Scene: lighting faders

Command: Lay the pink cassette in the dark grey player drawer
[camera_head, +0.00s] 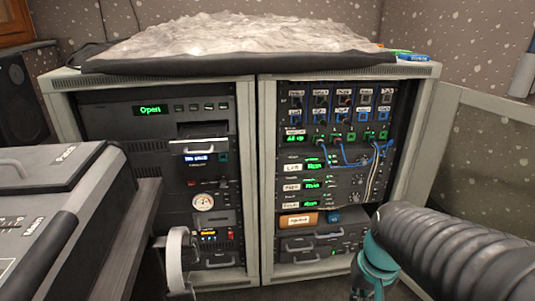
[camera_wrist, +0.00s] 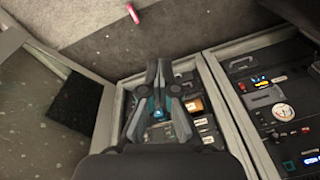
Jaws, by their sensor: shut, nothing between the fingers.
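In the head view, a dark grey rack unit (camera_head: 105,110) with a green "Open" display stands at the top of the left rack. A dark recess (camera_head: 203,129) shows at its right side, above a pale-edged front; I cannot tell whether this is the player drawer. A small pink-red piece (camera_wrist: 132,13) lies on the grey carpet at the top of the wrist view. It is too small to tell whether it is the pink cassette. My gripper (camera_wrist: 158,65) is shut and empty in the wrist view, apart from that piece. The head view does not show my fingertips.
The right rack (camera_head: 335,180) holds several modules, blue cables and an orange-labelled box (camera_head: 298,220). A crumpled silvery sheet (camera_head: 230,36) covers the rack top. A desk console (camera_head: 60,195) stands at left. Bare carpet (camera_wrist: 190,25) lies beyond my fingers.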

